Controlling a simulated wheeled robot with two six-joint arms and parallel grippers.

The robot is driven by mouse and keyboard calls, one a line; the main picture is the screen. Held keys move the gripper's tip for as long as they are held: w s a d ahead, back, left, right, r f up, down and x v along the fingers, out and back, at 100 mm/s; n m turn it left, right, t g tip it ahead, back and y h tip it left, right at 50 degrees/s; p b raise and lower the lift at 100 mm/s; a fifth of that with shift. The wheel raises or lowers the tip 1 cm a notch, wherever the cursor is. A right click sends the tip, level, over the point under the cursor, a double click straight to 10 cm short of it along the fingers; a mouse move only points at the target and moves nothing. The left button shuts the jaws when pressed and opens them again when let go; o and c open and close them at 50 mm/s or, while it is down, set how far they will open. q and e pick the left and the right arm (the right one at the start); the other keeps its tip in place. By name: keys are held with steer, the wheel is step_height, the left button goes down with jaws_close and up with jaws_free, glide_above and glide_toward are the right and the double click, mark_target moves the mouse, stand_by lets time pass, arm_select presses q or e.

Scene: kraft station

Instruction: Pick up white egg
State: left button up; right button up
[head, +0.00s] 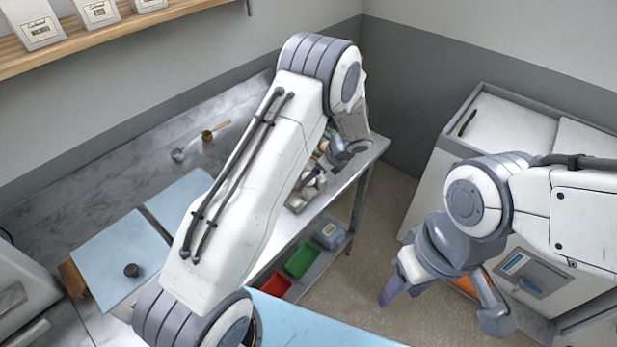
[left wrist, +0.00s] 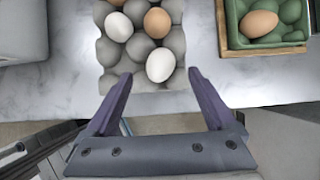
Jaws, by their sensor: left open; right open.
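In the left wrist view a white egg (left wrist: 160,65) sits in the near end of a grey egg carton (left wrist: 172,44). Another white egg (left wrist: 119,27) sits farther back to the left, with a brown egg (left wrist: 157,22) beside it. My left gripper (left wrist: 160,84) is open and empty. Its fingers point toward the near white egg, one to either side of it in the picture, with no visible contact. In the head view my left arm hides much of the counter. My right gripper (head: 442,308) is open and empty over the floor area at the right.
A green carton (left wrist: 236,15) with a brown egg (left wrist: 259,24) sits in a wooden tray (left wrist: 262,51) to the right. A grey object stands at the upper left of the wrist view. Red (head: 268,288) and green (head: 303,260) bins sit on the lower shelf.

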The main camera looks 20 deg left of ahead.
arm_select(q)
steer(key=p+x, duration=0.1)
steer(key=x, duration=0.2)
steer(key=shift+w+a+f, duration=0.1)
steer(key=shift+a+f, duration=0.05)
steer(key=shift+w+a+f, duration=0.1)
steer(key=shift+a+f, duration=0.05)
steer(key=shift+f, duration=0.15)
steer(key=shift+c, duration=0.3)
steer(key=c, duration=0.8)
steer(key=shift+c, duration=0.2)
steer(key=shift+r, duration=0.15)
